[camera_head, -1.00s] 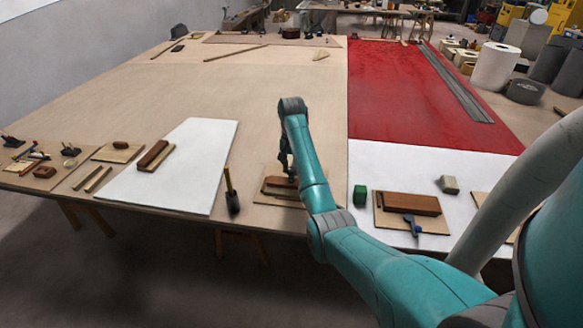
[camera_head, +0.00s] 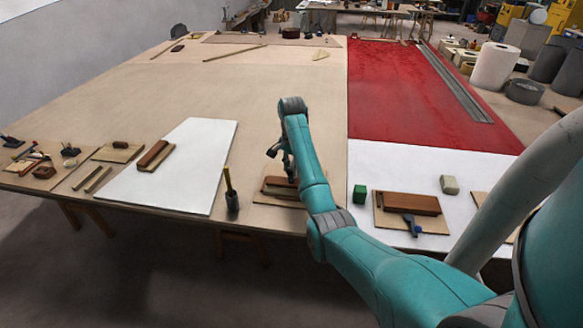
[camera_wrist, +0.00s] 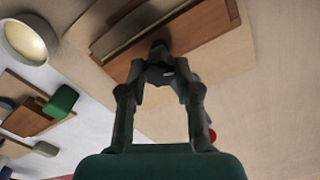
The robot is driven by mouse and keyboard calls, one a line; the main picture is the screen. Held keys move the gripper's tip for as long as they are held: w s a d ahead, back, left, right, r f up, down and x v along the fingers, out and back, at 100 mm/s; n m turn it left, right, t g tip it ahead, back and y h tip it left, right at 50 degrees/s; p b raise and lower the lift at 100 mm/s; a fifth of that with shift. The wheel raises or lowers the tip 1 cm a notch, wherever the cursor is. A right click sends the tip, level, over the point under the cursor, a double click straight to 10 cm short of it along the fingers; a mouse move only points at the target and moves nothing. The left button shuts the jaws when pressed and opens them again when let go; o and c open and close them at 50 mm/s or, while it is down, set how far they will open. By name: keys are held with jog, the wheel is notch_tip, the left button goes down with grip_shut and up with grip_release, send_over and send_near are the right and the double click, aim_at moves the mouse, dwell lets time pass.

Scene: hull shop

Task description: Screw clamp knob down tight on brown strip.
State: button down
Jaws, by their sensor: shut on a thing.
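A brown strip (camera_head: 285,183) lies on a light board (camera_head: 262,197) near the table's front edge. In the wrist view the strip (camera_wrist: 205,22) runs slantwise across the top. A dark clamp knob (camera_wrist: 158,50) stands over its edge. My gripper (camera_wrist: 160,72) is shut on the knob, with a fingertip on either side. The fingers hide the knob's lower part, so I cannot tell whether the clamp presses on the strip. In the head view my gripper (camera_head: 288,172) is over the strip, and my arm covers part of it.
A dark cup with a yellow-handled tool (camera_head: 231,195) stands to the left. A white sheet (camera_head: 185,175) lies beyond it.

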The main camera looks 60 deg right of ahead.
jog(key=c, duration=0.8)
grip_release()
